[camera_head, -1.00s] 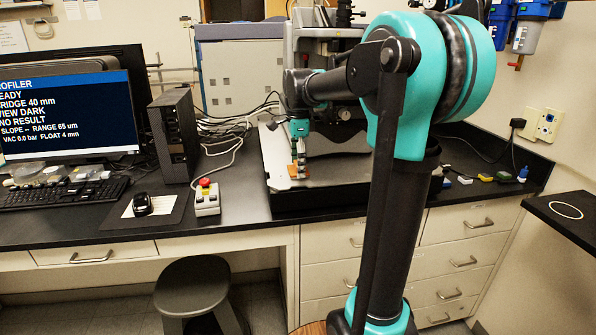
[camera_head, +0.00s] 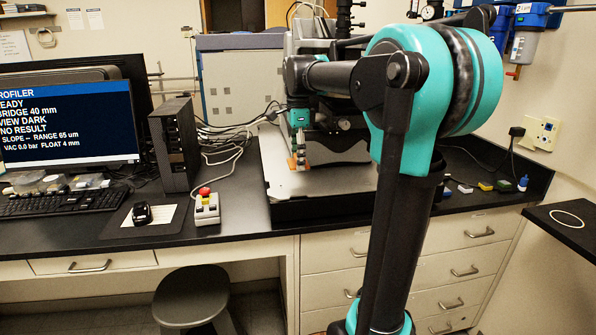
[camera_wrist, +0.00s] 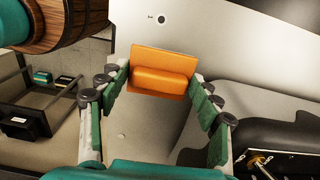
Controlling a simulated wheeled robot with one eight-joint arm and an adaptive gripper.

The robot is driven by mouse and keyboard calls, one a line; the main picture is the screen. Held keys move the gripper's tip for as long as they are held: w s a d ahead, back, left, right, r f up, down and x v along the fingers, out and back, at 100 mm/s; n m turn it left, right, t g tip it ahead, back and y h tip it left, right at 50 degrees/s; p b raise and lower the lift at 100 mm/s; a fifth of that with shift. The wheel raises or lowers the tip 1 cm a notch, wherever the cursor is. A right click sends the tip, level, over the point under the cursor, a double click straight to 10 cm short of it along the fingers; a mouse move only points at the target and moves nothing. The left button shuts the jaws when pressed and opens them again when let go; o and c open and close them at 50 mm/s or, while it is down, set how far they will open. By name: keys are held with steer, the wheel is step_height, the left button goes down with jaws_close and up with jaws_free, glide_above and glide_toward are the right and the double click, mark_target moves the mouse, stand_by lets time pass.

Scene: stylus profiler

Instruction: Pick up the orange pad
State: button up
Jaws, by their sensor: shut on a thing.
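The orange pad (camera_wrist: 165,55) is a flat orange plate with a raised rounded bar across it. In the wrist view it sits between the fingertips of my gripper (camera_wrist: 160,76), one finger at each side. My gripper is shut on it. In the head view my gripper (camera_head: 298,165) points down over the pale plate of the profiler, with a small patch of the orange pad (camera_head: 291,163) at its tips. The gap between pad and plate is too small to judge.
The profiler's pale plate (camera_head: 275,182) lies below my gripper, with the profiler body (camera_head: 336,146) close behind. A button box (camera_head: 207,209) stands on the black bench to the left. Several small coloured blocks (camera_head: 486,186) lie at the right. The plate's front is clear.

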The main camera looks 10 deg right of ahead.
step_height(320, 180, up, 14)
steer(key=shift+r, duration=0.2)
steer(key=o, duration=0.5)
steer(key=shift+c, duration=0.2)
steer(key=c, duration=0.3)
steer(key=shift+c, duration=0.2)
